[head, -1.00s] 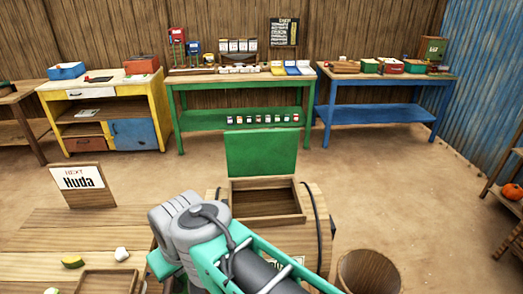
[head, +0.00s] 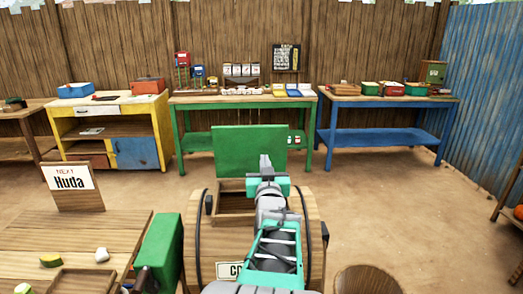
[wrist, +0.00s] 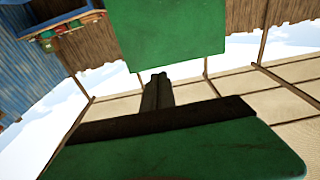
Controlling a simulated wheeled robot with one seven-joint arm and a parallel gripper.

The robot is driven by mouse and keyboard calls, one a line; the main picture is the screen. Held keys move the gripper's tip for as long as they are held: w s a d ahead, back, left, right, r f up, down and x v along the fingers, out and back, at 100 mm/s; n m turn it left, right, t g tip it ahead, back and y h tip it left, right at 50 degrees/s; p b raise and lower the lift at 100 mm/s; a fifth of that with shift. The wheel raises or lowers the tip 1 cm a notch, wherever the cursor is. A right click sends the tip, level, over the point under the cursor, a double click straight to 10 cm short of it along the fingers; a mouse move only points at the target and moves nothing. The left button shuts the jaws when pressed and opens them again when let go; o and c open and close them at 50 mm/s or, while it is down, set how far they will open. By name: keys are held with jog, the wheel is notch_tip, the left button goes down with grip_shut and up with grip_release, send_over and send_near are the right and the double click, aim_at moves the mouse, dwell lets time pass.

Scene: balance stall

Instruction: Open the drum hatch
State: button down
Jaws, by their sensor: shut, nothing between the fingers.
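The wooden drum (head: 310,225) stands in the middle foreground of the head view. Its green hatch (head: 235,145) stands upright at the back of the opening (head: 235,203), which shows as a dark gap with a wooden rim. My gripper (head: 265,163) is over the drum, in front of the hatch, its fingers shut and empty. In the wrist view, the shut dark fingers (wrist: 157,90) point toward a green panel (wrist: 172,35), which looks like the hatch. Whether they touch it is unclear. My arm hides the right part of the opening.
A green block (head: 160,250) stands close to the drum's left. A wooden counter (head: 80,235) with a "Huda" sign (head: 68,182) is at left, and a round wooden barrel (head: 365,280) at front right. Yellow, green and blue tables line the back; bare floor lies between.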

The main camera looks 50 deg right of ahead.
aim_at(261, 134)
jog(key=p+x, duration=0.1)
jog(key=x, duration=0.3)
jog(key=p+x, duration=0.1)
jog(key=x, duration=0.4)
jog(key=p+x, duration=0.2)
jog(key=x, duration=0.2)
jog(key=shift+w+d+r, duration=0.25)
jog(key=shift+w+r, duration=0.05)
